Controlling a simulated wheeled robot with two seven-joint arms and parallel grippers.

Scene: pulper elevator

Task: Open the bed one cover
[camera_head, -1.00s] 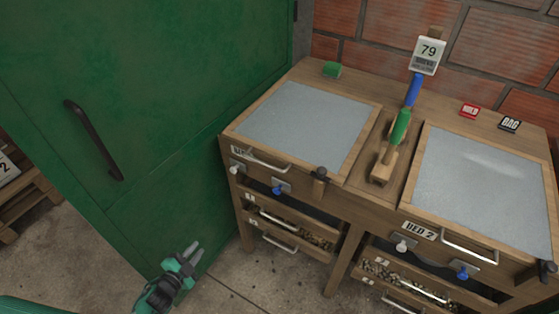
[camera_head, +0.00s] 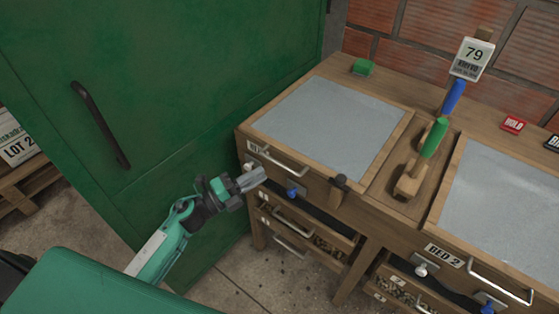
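The bed one cover (camera_head: 330,127) is a grey translucent panel in a wooden frame, lying flat and closed on the left half of the wooden bench. Its metal bar handle (camera_head: 282,165) is on the front edge, beside a label that is mostly hidden. My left gripper (camera_head: 262,176) is just left of the handle, in front of the white knob. Its fingers look close together, and I cannot tell whether they touch anything. My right gripper is not in view.
The bed two cover (camera_head: 505,195) lies closed on the right. A green cabinet (camera_head: 200,70) stands close on the left.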

